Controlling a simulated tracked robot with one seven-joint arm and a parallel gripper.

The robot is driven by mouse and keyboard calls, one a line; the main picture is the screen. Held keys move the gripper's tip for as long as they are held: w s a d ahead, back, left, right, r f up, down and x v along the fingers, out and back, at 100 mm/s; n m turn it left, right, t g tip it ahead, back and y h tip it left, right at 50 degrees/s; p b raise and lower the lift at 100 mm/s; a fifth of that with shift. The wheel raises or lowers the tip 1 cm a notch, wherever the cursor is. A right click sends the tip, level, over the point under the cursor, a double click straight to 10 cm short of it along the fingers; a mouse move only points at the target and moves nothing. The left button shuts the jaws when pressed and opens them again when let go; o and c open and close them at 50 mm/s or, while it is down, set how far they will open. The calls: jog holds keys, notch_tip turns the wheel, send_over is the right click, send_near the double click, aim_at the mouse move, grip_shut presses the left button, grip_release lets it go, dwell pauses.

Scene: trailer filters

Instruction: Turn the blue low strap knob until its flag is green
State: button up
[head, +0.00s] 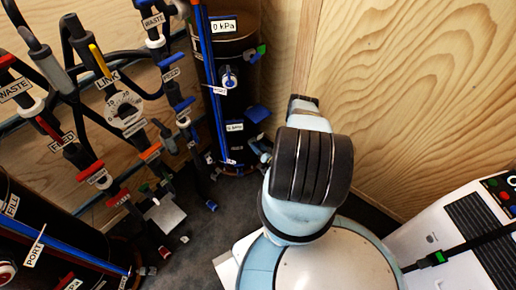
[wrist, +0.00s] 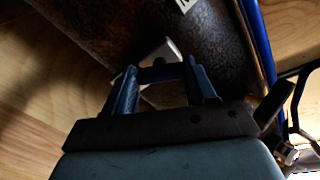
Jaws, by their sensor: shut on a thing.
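In the wrist view my gripper (wrist: 160,70) has its two dark blue fingers closed on a dark bar-like piece (wrist: 160,74), which I take to be the low strap knob; its blue colour is hard to tell in shadow. A pale wedge-shaped plate (wrist: 166,48) shows just beyond it, against the dark rusty canister (wrist: 205,45). No green or red flag shows clearly at the held knob. In the head view my gripper (head: 262,152) is at the lower right side of the tall black canister (head: 213,130), mostly hidden by my arm, and the knob there is hidden.
Higher on the canister are a blue piece (head: 257,114) and a green tab (head: 261,49). Labelled pipes and valves (head: 124,110) crowd the left. A plywood wall (head: 420,90) stands close on the right, with a white panelled box (head: 465,235) at lower right.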

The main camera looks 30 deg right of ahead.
jog(key=shift+d, duration=0.1)
jog(key=shift+c, duration=0.8)
jog(key=shift+n, duration=0.4)
jog(key=shift+n, duration=2.5)
jog(key=shift+s, duration=0.1)
jog(key=o, duration=1)
jog(key=shift+o, duration=0.2)
